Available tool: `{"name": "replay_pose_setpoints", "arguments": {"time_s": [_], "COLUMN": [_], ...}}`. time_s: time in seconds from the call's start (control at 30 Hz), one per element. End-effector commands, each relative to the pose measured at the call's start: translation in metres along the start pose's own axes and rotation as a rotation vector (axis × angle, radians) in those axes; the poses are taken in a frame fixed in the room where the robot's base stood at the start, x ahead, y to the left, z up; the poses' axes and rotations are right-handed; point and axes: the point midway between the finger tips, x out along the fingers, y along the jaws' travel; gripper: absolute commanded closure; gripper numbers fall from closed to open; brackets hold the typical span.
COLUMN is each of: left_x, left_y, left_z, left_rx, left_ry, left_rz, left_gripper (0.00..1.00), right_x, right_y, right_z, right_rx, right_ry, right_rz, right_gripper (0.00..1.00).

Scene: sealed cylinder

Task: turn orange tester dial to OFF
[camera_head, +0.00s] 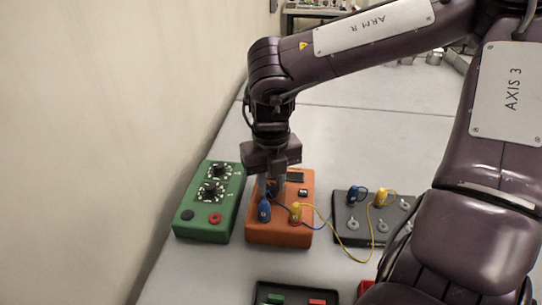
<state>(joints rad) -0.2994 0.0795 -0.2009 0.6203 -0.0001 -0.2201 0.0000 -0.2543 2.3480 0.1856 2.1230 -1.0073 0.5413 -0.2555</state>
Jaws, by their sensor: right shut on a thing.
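My right gripper (273,190) points down over the tester's far left part. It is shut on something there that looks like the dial. The gripper hides the dial and its markings, so its setting cannot be read. My left gripper does not show.
A green box (209,205) with two black knobs stands close on the left. A dark grey terminal block (360,225) stands on the right, joined to the tester by blue and yellow leads. A black tray (268,287) lies at the near edge. A wall rises at left.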

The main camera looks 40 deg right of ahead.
Motion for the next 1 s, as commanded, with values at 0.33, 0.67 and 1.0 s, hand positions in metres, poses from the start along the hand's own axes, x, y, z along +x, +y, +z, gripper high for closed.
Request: {"name": "replay_pose_setpoints", "arguments": {"time_s": [0.33,0.67,1.0], "left_x": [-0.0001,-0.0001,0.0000], "left_y": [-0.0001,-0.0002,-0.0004], "left_z": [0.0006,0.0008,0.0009], "left_rx": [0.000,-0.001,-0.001], "left_ry": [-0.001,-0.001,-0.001], "left_rz": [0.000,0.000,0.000], "left_gripper": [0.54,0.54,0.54], "right_x": [-0.0012,-0.0012,-0.0004], "right_y": [0.0002,0.0002,0.0000], "right_z": [0.0009,0.0010,0.0003], "right_rx": [-0.046,-0.046,-0.045], "right_ry": [-0.003,-0.004,-0.001], "right_rz": [0.001,0.001,0.000], "right_gripper": [0.98,0.70,0.53]}}
